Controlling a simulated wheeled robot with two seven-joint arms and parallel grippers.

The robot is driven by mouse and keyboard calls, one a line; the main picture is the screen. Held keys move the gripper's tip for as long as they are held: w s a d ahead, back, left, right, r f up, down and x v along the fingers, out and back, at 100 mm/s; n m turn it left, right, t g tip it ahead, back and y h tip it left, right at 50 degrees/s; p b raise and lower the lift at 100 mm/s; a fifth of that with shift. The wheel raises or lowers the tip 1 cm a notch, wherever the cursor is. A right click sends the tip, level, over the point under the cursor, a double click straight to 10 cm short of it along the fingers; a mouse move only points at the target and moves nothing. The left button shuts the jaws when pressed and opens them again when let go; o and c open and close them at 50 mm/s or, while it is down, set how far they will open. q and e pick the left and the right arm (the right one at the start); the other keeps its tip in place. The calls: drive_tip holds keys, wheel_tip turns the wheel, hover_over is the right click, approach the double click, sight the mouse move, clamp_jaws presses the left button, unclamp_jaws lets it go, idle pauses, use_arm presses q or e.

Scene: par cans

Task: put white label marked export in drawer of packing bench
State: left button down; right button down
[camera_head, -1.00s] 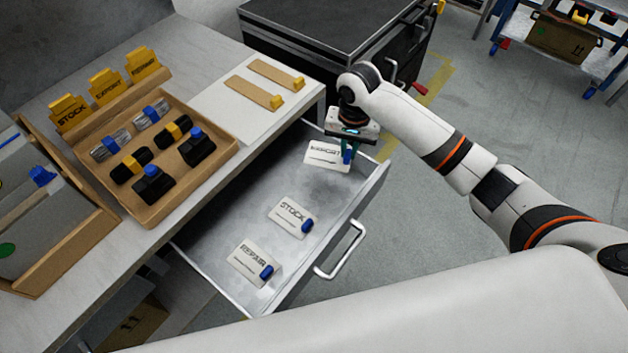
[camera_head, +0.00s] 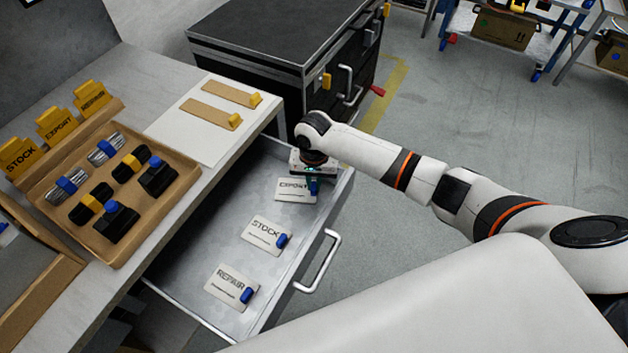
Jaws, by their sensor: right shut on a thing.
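The white label marked EXPORT (camera_head: 294,191) is inside the open drawer (camera_head: 213,262) of the packing bench (camera_head: 120,285), near the drawer's far end. My right gripper (camera_head: 313,186) reaches down over the drawer and is shut on the label's blue tab at its right side. Whether the label rests on the drawer floor or is just above it is hard to tell. White labels marked STOCK (camera_head: 266,233) and REPAIR (camera_head: 231,286) lie in the drawer nearer to me. My left gripper is not in view.
A cardboard tray (camera_head: 113,258) with several strapped items and yellow STOCK, EXPORT and REPAIR cards stands on the bench. A white board (camera_head: 190,134) holds two tan strips. A black cabinet (camera_head: 270,50) stands behind the drawer. The drawer handle (camera_head: 320,265) sticks out at right.

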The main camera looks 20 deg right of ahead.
drive_tip(key=c, duration=1.4)
unclamp_jaws()
drive_tip(key=shift+f, duration=0.1)
drive_tip(key=shift+c, duration=0.2)
wheel_tip(320, 180, up, 12)
drive_tip(key=p, duration=0.1)
